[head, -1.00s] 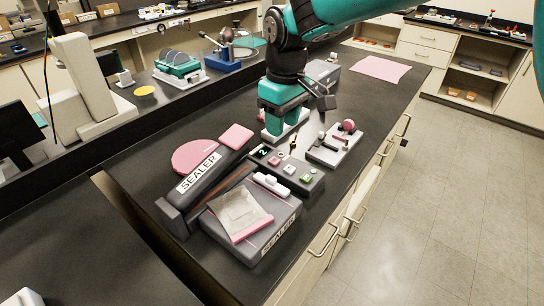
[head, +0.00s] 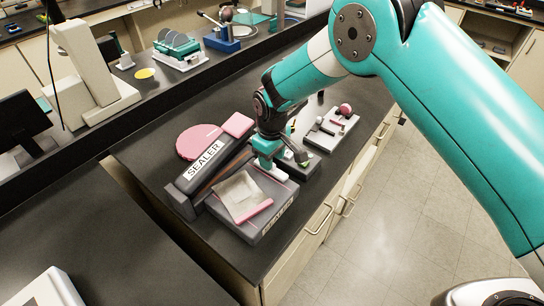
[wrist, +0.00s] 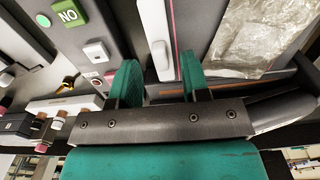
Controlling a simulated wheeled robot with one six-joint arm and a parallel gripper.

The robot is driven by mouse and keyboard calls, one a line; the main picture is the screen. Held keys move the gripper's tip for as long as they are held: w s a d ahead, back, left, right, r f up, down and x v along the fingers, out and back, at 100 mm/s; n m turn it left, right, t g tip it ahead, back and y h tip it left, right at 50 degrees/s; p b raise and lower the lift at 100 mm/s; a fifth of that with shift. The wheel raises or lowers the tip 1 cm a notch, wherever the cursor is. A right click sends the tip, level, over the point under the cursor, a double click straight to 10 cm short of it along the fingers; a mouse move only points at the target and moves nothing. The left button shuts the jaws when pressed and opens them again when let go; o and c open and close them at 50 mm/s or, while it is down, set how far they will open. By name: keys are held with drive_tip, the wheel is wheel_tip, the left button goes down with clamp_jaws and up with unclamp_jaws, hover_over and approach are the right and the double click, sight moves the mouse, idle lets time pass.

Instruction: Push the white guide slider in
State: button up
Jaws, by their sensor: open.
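The white guide slider (wrist: 158,38) shows in the wrist view as a long white bar on the sealer, with a small knob at its lower end. My gripper (wrist: 162,80) is open, its two teal fingers on either side of the line of the slider's lower end. I cannot tell whether they touch it. The sealer's raised arm carries a SEALER label (head: 203,160).
A clear pouch (head: 240,195) lies on the sealer. A button box (wrist: 85,35) with a NO sign stands beside the slider. A grey plate with a pink knob (head: 346,109) is behind it. A pink disc (head: 197,141) is at the left.

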drive_tip(key=shift+f, duration=1.1)
clamp_jaws()
drive_tip(key=shift+s+a+b, duration=0.3)
drive_tip(key=shift+s+a, duration=0.75)
drive_tip(key=shift+s, duration=0.3)
unclamp_jaws()
drive_tip(key=shift+a, duration=0.1)
